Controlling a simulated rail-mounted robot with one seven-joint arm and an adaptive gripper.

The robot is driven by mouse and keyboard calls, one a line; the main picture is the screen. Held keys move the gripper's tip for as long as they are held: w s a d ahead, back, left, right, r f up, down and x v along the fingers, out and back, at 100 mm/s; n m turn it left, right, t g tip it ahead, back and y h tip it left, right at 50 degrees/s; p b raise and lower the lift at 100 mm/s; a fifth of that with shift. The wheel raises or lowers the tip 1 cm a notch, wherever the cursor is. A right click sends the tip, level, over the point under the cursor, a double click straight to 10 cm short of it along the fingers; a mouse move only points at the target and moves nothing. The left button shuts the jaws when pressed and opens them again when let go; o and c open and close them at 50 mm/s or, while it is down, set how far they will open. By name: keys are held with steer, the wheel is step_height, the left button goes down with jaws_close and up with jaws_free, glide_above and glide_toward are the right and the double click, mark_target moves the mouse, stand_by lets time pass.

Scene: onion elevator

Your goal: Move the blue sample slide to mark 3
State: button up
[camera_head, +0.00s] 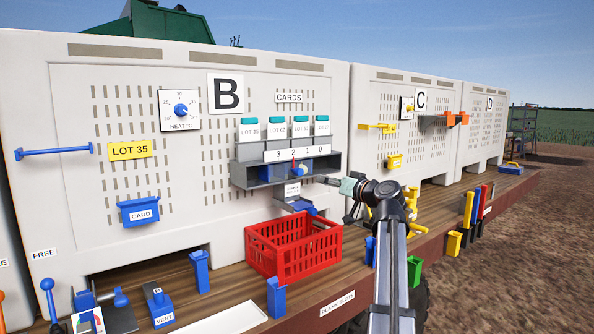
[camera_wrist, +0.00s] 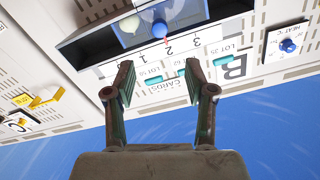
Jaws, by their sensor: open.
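The blue sample slide (camera_head: 295,172) sits inside the grey open-fronted housing (camera_head: 245,175) under the CARDS label. A strip above it reads 3, 2, 1, 0 from left to right, and a small red pointer (camera_head: 293,155) stands by the 2. In the wrist view, which is upside down, the slide (camera_wrist: 182,12) carries a blue knob (camera_wrist: 159,28) and a whitish rounded thing (camera_wrist: 130,24). The red pointer (camera_wrist: 166,40) shows there by the 2. My gripper (camera_wrist: 158,68) is open and empty, in front of the housing and apart from the slide; in the head view its fingers (camera_head: 335,194) are right of the housing.
Several teal-topped LOT cards (camera_head: 275,128) stand above the scale strip. A grey device with a blue part (camera_head: 297,203) projects below the housing, above a red crate (camera_head: 262,252). A heat dial (camera_head: 181,110) is on the left panel. Free air lies before the housing.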

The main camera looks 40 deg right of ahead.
mark_target(301, 172)
steer(key=w+p, duration=0.4)
steer(key=w, duration=1.1)
steer(key=shift+w, duration=0.45)
jaws_close()
